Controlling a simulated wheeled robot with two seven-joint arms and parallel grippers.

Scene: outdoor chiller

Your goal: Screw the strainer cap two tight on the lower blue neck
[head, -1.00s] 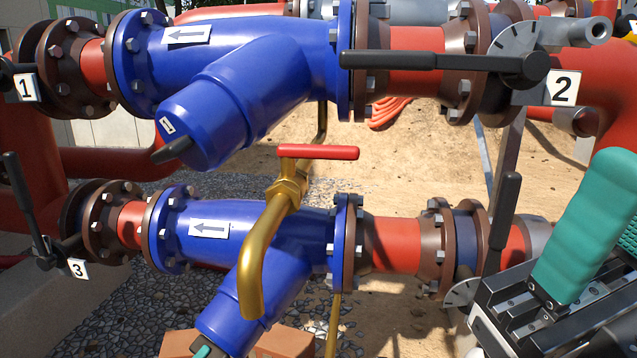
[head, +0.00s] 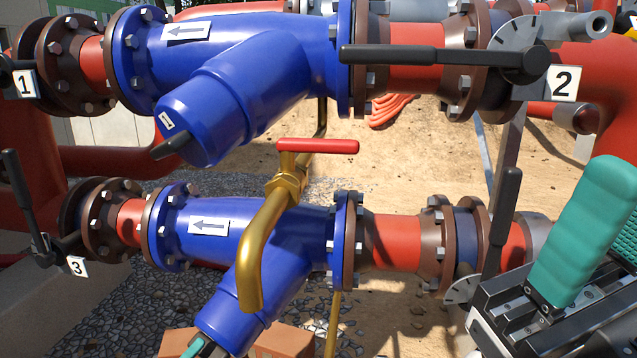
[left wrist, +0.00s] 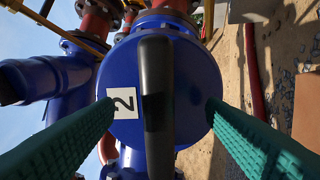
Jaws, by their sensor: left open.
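The strainer cap two (left wrist: 185,85) is a blue disc with a white "2" label and a black bar handle (left wrist: 157,100). It fills the middle of the left wrist view. In the head view the cap (head: 235,315) sits at the end of the lower blue neck (head: 275,260), which slants down-left; how tight it is cannot be seen. My left gripper (left wrist: 158,112) is open, its green fingers on either side of the cap and handle. My right gripper (head: 600,240) is at the lower right, away from the neck.
A brass pipe with a red lever (head: 318,146) hangs in front of the lower strainer (head: 245,222). The upper blue strainer (head: 240,80) with its own capped neck is above. Black valve levers (head: 502,220) stick out at the sides. Bricks (head: 285,342) lie below.

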